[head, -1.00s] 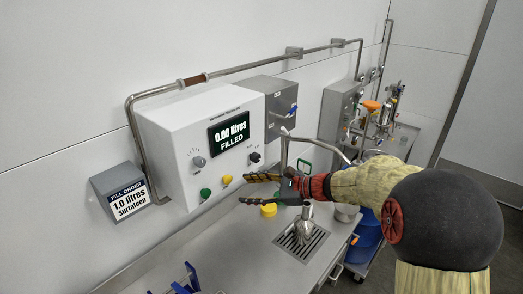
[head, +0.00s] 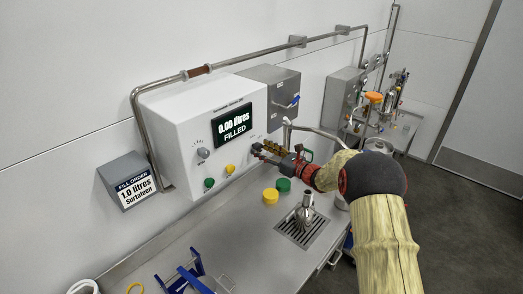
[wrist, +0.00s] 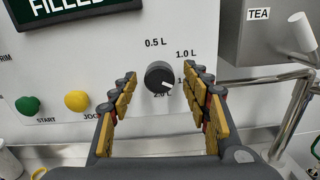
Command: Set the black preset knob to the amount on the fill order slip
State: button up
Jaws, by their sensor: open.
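The black preset knob (wrist: 159,77) sits on the white panel (wrist: 75,62) in the wrist view. Its white mark points to the lower right, toward the partly hidden lower labels. In the head view my gripper (head: 262,149) is at the panel and covers the knob. The fill order slip (head: 135,191) reads 1.0 litres. The display (head: 234,124) reads 0.00 litres, FILLED.
A green start button (wrist: 28,105) and a yellow button (wrist: 76,100) are left of the knob. A grey box (wrist: 268,32) labelled TEA and steel pipes (wrist: 292,112) are close on the right. Yellow and green lids (head: 271,196) and a metal bottle (head: 306,207) stand on the counter below.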

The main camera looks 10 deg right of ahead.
jog(key=shift+w+a, duration=0.25)
jog(key=shift+w, duration=0.1)
jog(key=shift+c, duration=0.2)
jog(key=c, duration=1.1)
